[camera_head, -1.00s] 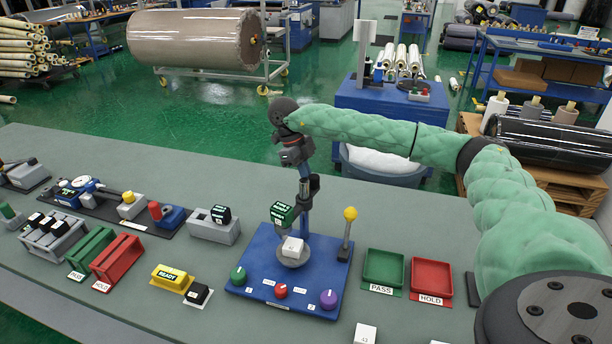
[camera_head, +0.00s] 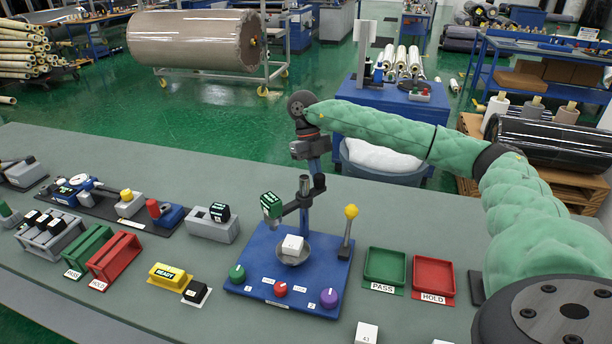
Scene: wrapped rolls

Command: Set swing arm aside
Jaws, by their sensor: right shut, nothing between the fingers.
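A blue test stand (camera_head: 252,284) stands on the grey bench. Its dark post (camera_head: 304,194) carries the swing arm (camera_head: 289,208), which points left and ends in a dark green head (camera_head: 271,206) with a label. The head is to the upper left of a round grey cup (camera_head: 292,258). A white block (camera_head: 292,245) sits in the cup, uncovered from above. My right gripper (camera_head: 317,184) points down right beside the top of the post, shut and empty. I cannot tell if it touches the post. My left gripper is not in view.
A lever with a yellow knob (camera_head: 351,212) rises at the stand's right. Green PASS (camera_head: 384,267) and red HOLD (camera_head: 433,276) trays lie further right. A yellow READY block (camera_head: 169,276) and a grey fixture (camera_head: 211,227) are on the left. The bench behind the stand is clear.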

